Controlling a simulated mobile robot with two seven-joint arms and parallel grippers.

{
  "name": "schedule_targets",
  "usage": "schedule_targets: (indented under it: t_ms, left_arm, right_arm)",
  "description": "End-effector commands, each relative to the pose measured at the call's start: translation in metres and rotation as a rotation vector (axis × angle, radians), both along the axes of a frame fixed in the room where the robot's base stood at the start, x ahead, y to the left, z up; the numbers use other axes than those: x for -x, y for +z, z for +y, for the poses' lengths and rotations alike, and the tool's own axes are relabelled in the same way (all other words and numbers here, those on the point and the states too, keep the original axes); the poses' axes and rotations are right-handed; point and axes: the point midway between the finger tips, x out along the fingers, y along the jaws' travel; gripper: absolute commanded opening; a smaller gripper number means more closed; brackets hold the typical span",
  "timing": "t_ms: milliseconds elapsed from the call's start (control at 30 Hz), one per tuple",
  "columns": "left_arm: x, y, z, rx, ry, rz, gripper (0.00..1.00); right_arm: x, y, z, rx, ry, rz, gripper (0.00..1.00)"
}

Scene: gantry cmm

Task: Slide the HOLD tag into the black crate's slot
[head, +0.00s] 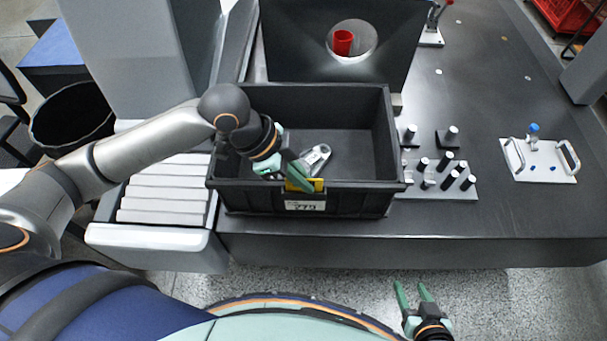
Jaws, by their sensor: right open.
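The black crate (235,190) sits at the front left of the dark table. A yellow tag (318,184), which I take as the HOLD tag, is at the crate's front rim, above a white printed label (305,205) on the front wall. My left gripper (304,184) reaches over the crate with its green fingers at the yellow tag and looks shut on it. The fingers cover part of the tag, and I cannot tell whether its lower edge is inside the slot. My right gripper (413,288) is open and empty, low in front of the table.
A grey metal part (316,157) lies inside the crate. A dark panel (290,45) with a round hole stands behind it, a red cup (342,42) showing through.

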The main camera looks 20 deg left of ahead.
Motion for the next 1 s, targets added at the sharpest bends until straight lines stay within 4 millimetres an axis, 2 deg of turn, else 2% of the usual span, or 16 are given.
schedule_targets:
  t_ms: [333,400,667,833,1000]
  left_arm:
    - [0.0001,-0.0009,0.0000,0.000,0.000,0.000,0.00]
    - [0.0001,-0.0009,0.0000,0.000,0.000,0.000,0.10]
    - [0.0002,-0.0008,-0.0001,0.000,0.000,0.000,0.40]
    - [0.0002,-0.0008,-0.0001,0.000,-0.001,0.000,0.40]
    - [0.0002,-0.0008,-0.0001,0.000,0.000,0.000,0.55]
  right_arm:
    - [0.0000,0.0000,-0.0001,0.000,0.000,0.000,0.55]
    - [0.0000,0.0000,0.0000,0.000,0.000,0.000,0.55]
    - [0.0000,0.0000,-0.0001,0.000,0.000,0.000,0.55]
    - [0.0000,0.0000,-0.0001,0.000,0.000,0.000,0.55]
    - [0.0000,0.0000,-0.0001,0.000,0.000,0.000,0.55]
